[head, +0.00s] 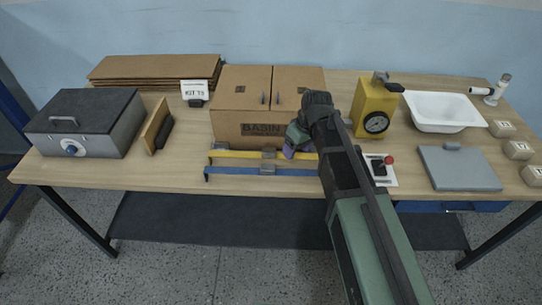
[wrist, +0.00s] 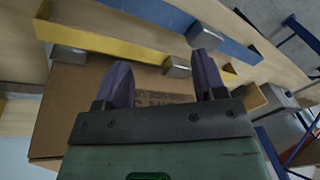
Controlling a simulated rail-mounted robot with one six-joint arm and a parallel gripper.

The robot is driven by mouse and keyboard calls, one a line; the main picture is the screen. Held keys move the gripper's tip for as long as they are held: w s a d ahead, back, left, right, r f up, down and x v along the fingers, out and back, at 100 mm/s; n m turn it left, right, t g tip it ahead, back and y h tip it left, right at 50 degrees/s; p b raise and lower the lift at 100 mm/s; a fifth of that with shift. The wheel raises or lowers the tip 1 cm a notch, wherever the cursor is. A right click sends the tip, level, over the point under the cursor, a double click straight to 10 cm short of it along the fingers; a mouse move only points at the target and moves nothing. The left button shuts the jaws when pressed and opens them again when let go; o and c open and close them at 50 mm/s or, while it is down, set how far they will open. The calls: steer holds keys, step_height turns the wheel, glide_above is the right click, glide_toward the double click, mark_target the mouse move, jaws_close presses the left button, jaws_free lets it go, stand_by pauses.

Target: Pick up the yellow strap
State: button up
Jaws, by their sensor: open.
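The yellow strap (head: 238,154) lies across the table in front of the cardboard box, with a grey metal buckle on it. In the wrist view the yellow strap (wrist: 120,46) runs across beyond my fingers, its buckle between and slightly past the tips.
A blue strap (head: 235,171) with a buckle lies parallel, just in front of the yellow one. The cardboard box (head: 240,120) marked BASIN stands close behind. A yellow device (head: 374,105) and a red-knobbed joystick (head: 381,168) stand right of my arm.

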mark_target(270, 150)
steer(key=w+a+n, duration=0.1)
steer(key=w+n, duration=0.1)
steer(key=w+a+n+y, duration=0.1)
steer(key=w+a+n, duration=0.2)
steer(key=a+n, duration=0.1)
steer(key=n, duration=0.1)
steer(key=shift+w+a+r+y, duration=0.25)
steer(key=shift+w+y, duration=0.05)
steer(key=shift+w, duration=0.1)
steer(key=f+n+b, duration=0.1)
steer(key=a+f+n+b, duration=0.1)
steer(key=f+b, duration=0.1)
steer(key=a+f+n+b, duration=0.1)
steer(key=f+b, duration=0.1)
steer(key=shift+s+f, duration=0.15)
steer(key=shift+f, duration=0.05)
steer(key=shift+a, duration=0.15)
